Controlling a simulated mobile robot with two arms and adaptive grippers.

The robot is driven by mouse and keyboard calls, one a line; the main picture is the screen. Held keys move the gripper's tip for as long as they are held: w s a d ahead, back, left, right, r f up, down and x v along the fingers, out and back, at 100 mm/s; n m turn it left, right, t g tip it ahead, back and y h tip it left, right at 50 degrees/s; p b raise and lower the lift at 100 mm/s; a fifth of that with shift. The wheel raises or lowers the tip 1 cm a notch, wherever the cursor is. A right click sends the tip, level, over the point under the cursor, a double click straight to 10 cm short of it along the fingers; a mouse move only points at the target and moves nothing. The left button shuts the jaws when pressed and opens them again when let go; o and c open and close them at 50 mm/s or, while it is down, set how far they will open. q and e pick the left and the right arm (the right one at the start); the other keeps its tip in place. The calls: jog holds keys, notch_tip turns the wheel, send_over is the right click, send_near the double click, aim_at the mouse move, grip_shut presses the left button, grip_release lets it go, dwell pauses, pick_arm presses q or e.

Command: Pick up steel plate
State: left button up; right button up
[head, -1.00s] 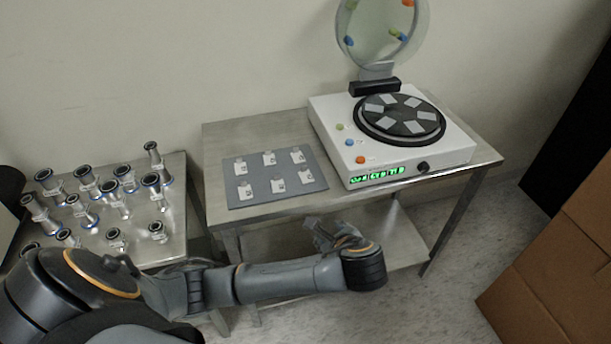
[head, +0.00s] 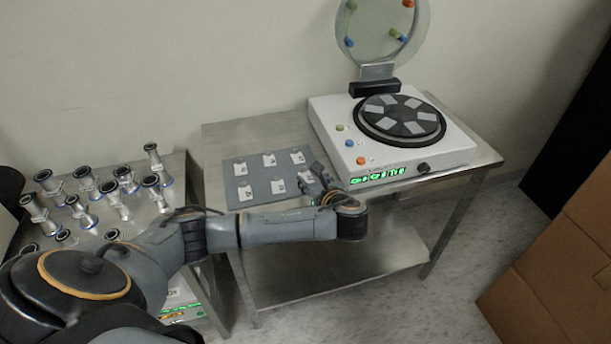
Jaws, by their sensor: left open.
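Several small light steel plates lie in two rows on a grey mat (head: 232,168) on the metal table. A back-row steel plate (head: 269,159) and a front-row steel plate (head: 277,187) show clearly. My left gripper (head: 316,173) is open at the right edge of the mat, close to the front right plate (head: 306,177), which it partly covers. I cannot tell whether it touches that plate. My right gripper is not in view.
A white machine (head: 401,163) with a round black disc (head: 400,116) and a raised clear lid (head: 379,30) stands right of the mat. Several metal pipe fittings (head: 85,183) stand on the left table. Brown boxes (head: 560,262) are at the right.

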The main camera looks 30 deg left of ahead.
aim_at(304, 170)
pick_arm(q)
jog(key=x, duration=0.4)
jog(key=shift+w+a, duration=0.15)
jog(key=shift+a, duration=0.25)
jog(key=shift+r, duration=0.1)
jog(key=c, duration=0.9)
